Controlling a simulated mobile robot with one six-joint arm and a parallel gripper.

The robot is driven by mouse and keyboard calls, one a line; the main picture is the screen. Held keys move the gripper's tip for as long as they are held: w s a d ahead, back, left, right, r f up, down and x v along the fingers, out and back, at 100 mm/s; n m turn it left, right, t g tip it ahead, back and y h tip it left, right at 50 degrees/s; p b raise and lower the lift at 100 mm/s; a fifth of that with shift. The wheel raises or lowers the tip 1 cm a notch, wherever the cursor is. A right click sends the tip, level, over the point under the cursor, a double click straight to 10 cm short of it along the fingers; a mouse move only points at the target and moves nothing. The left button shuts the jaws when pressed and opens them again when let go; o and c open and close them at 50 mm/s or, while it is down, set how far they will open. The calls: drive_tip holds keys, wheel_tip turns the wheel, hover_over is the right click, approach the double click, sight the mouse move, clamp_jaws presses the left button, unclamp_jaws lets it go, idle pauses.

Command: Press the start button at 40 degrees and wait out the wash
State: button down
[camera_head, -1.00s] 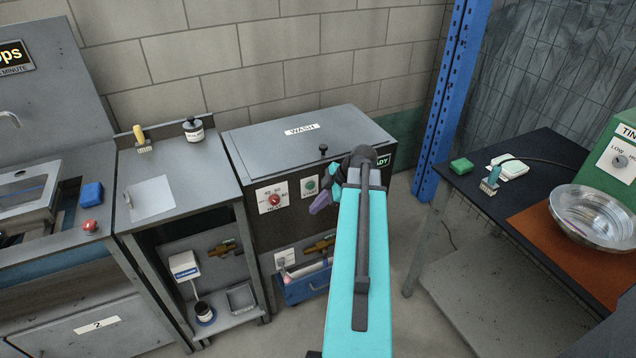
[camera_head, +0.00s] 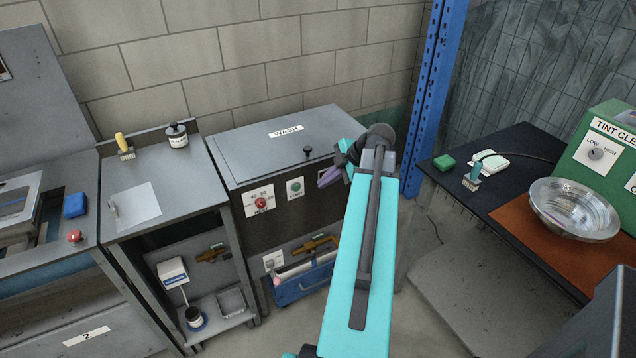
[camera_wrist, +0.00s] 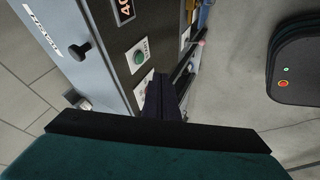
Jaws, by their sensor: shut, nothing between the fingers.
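The grey wash machine (camera_head: 240,158) has its lid down, with a "WASH" label on top. Its dark front carries a red dial (camera_head: 261,202) on a white plate, and a green button (camera_head: 295,187) to the right of it. The green button also shows in the wrist view (camera_wrist: 138,57), beside a dark display (camera_wrist: 123,10) partly reading 40. My gripper (camera_head: 327,180) is shut and empty, in front of the panel just right of the green button. A gap from the button shows in the wrist view, where the fingers (camera_wrist: 161,90) partly cover another white plate.
Below the panel are a brass valve (camera_head: 315,243) and a blue toolbox (camera_head: 303,284). A grey side table (camera_head: 180,195) stands left of the machine. A blue post (camera_head: 430,100) and a dark table (camera_head: 500,165) with a metal bowl (camera_head: 575,208) are to the right.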

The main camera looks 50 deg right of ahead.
sight(297, 188)
drive_tip(key=shift+w+a+f+p, duration=0.1)
drive_tip(key=shift+w+f+p, duration=0.65)
drive_tip(key=shift+w+f, duration=0.65)
drive_tip(key=shift+w+d+f+p, duration=0.1)
drive_tip(key=shift+w+f+p, duration=0.6)
drive_tip(key=shift+w+f, duration=0.75)
drive_tip(key=shift+w+a+f+p, duration=0.1)
drive_tip(key=shift+w+f+p, duration=0.75)
drive_tip(key=shift+w, duration=0.95)
drive_tip(key=shift+f+b, duration=0.15)
drive_tip(key=shift+b, duration=0.2)
